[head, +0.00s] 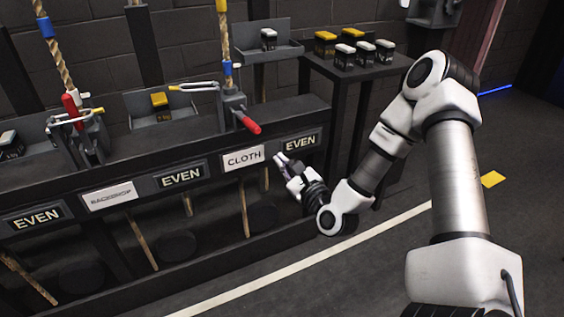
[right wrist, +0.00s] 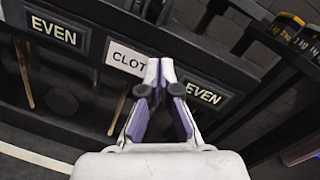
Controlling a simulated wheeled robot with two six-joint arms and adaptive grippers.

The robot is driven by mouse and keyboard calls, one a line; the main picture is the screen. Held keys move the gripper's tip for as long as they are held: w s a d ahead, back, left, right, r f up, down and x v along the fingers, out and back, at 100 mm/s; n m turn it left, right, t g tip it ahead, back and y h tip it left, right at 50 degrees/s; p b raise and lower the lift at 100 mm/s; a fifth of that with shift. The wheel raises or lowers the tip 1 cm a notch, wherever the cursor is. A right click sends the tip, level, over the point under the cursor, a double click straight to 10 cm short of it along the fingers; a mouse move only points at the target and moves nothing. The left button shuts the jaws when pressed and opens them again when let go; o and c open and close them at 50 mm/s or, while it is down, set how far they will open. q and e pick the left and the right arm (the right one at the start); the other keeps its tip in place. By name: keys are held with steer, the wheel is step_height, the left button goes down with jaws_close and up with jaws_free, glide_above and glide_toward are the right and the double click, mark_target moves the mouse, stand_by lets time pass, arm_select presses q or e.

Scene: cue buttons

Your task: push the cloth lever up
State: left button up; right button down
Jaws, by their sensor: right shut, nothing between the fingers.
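The cloth lever has a red handle (head: 249,125) that slants down and forward from its dark bracket, above the white CLOTH label (head: 243,159). The CLOTH label also shows in the right wrist view (right wrist: 124,57), partly covered by my fingers. My right gripper (head: 279,160) is shut and empty. It is below and to the right of the red handle, apart from it, between the CLOTH label and the right EVEN sign. Its closed fingertips (right wrist: 160,66) show in the right wrist view, where I cannot make out the red handle. My left gripper is out of view.
Another lever with an upright red handle (head: 71,109) stands at the left, above the BACKDROP-like label (head: 110,196). Ropes rise behind both levers. A dark side table (head: 372,73) with several yellow- and white-topped weights stands at the right. Open floor lies in front.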

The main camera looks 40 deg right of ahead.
mark_target(247, 121)
steer(key=w+r, duration=0.3)
steer(key=w, duration=0.4)
steer(key=shift+w+a+r+b, duration=0.3)
steer(key=shift+a+r+b, duration=0.1)
steer(key=shift+r, duration=0.1)
